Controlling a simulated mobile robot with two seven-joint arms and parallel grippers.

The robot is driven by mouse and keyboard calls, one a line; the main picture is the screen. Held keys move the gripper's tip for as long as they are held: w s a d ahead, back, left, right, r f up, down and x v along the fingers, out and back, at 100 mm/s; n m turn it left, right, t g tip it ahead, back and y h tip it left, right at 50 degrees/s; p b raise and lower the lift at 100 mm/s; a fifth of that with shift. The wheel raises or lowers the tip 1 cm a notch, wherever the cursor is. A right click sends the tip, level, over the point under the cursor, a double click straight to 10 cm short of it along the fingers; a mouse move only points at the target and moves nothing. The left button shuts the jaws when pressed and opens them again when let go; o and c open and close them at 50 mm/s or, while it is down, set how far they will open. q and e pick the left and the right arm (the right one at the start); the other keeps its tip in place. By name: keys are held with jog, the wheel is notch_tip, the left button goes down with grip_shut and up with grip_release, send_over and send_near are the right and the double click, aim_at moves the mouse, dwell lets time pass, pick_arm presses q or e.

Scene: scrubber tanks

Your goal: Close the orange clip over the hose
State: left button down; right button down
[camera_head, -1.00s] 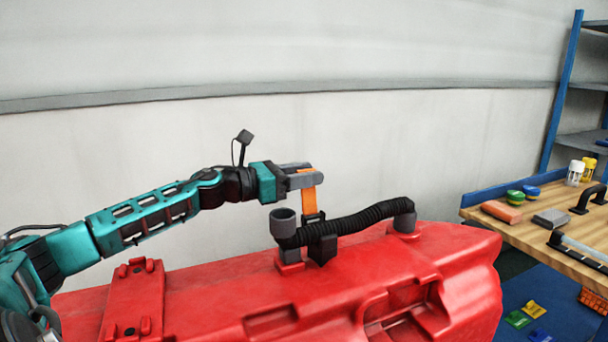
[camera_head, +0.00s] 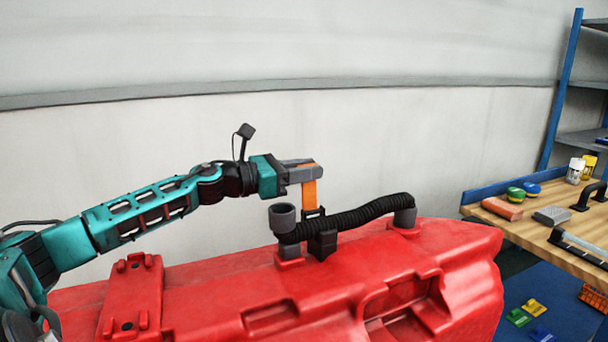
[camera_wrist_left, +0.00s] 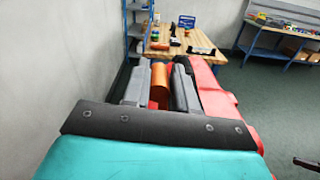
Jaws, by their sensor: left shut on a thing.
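The orange clip (camera_head: 309,194) stands upright above its black holder (camera_head: 322,240) on the red tank (camera_head: 230,290). The black corrugated hose (camera_head: 362,214) runs through the holder, from a grey pipe end on the left to a grey fitting on the right. My left gripper (camera_head: 308,172) is shut on the upper end of the clip, above the hose. In the left wrist view the orange clip (camera_wrist_left: 161,90) sits between the two grey fingers. The clip is raised, not lying over the hose.
A wooden workbench (camera_head: 570,240) at the right holds green and blue round items, an orange block, a grey block and black handles. A blue shelf rack (camera_head: 558,100) stands behind it. A pale wall rises behind the tank.

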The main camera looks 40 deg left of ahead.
pick_arm(q)
jog(key=shift+s+d+f+m+b, duration=0.15)
jog(key=shift+d+m+b, duration=0.1)
jog(key=shift+m+b, duration=0.35)
jog(key=shift+s+d+m+b, duration=0.15)
jog(key=shift+d+m+b, duration=0.15)
jog(key=shift+b, duration=0.25)
jog(key=shift+s+d+r+b, duration=0.2)
jog(key=shift+d+b, duration=0.1)
jog(key=shift+d, duration=0.1)
jog(key=shift+s+d+r+b, duration=0.1)
jog(key=shift+s+d+b, duration=0.05)
jog(key=shift+d+b, duration=0.2)
jog(key=shift+s+d+r, duration=0.15)
jog(key=shift+d, duration=0.1)
jog(key=c, duration=1)
grip_release()
jog(key=shift+o, duration=0.2)
pick_arm(e)
jog(key=shift+w+a+f+y, duration=0.15)
jog(key=shift+w+a+f, duration=0.15)
jog(key=shift+a, duration=0.2)
jog(key=shift+w+a+f+y, duration=0.15)
jog(key=shift+w+a+f, duration=0.15)
jog(key=shift+a, duration=0.15)
pick_arm(q)
jog(key=shift+s+a, duration=0.1)
jog(key=shift+s, duration=0.05)
pick_arm(e)
jog(key=shift+s+a, duration=0.1)
